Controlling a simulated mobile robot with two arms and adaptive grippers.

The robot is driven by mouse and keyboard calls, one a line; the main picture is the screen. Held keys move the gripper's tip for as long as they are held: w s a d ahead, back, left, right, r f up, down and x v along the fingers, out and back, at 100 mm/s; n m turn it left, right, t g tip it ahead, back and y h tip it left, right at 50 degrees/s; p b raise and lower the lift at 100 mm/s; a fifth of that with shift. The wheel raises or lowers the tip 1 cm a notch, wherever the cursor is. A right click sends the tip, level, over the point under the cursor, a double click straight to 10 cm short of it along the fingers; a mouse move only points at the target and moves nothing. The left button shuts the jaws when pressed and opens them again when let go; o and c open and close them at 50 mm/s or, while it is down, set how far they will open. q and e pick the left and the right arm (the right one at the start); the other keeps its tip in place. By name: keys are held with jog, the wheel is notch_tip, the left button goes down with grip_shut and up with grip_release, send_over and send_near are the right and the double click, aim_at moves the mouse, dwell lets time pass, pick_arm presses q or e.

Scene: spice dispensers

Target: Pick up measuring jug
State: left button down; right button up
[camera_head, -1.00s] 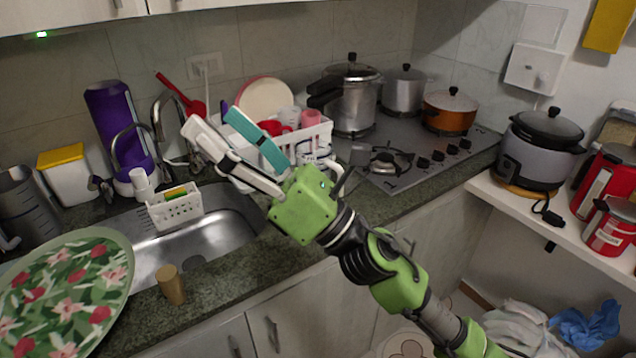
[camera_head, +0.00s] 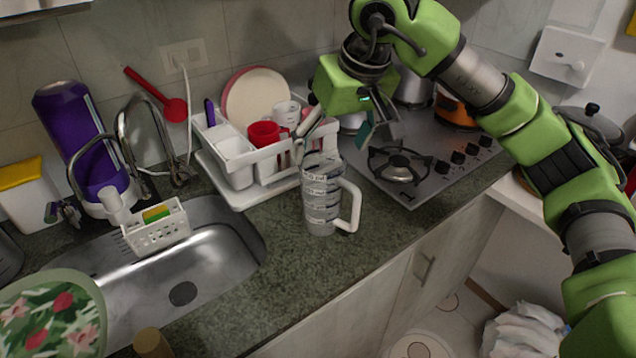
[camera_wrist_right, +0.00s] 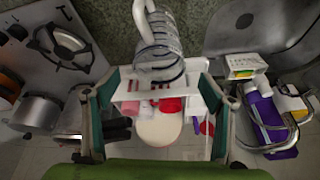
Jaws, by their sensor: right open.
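The measuring jug (camera_head: 321,200) is clear with dark markings and a white handle. It stands upright on the counter in front of the dish rack, its handle toward the right. My right gripper (camera_head: 338,138) is open and empty, pointing down just above and behind the jug's rim. In the right wrist view, the jug (camera_wrist_right: 160,45) shows at the top centre. My right gripper (camera_wrist_right: 157,88) has its fingers spread wide to either side of the jug's line. I cannot tell any contact. My left gripper is not in view.
The white dish rack (camera_head: 240,195) with red cups and plates stands close behind the jug. The stove (camera_head: 425,185) is to the right, the sink (camera_head: 215,250) to the left. The counter in front of the jug (camera_head: 330,265) is clear.

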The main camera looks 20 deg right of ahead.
aim_at(320, 184)
jog(key=f, duration=0.3)
jog(key=shift+s+a+p, duration=0.1)
jog(key=shift+s+p, duration=0.1)
jog(key=shift+p, duration=0.1)
jog(key=x, duration=0.3)
jog(key=p+x, duration=0.1)
jog(key=x, duration=0.2)
jog(key=p+x, duration=0.1)
jog(key=x, duration=0.2)
jog(key=shift+w+f, duration=0.15)
jog(key=shift+w, duration=0.35)
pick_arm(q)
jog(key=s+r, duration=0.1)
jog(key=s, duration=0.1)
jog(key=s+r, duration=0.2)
pick_arm(e)
jog(key=c, duration=1.3)
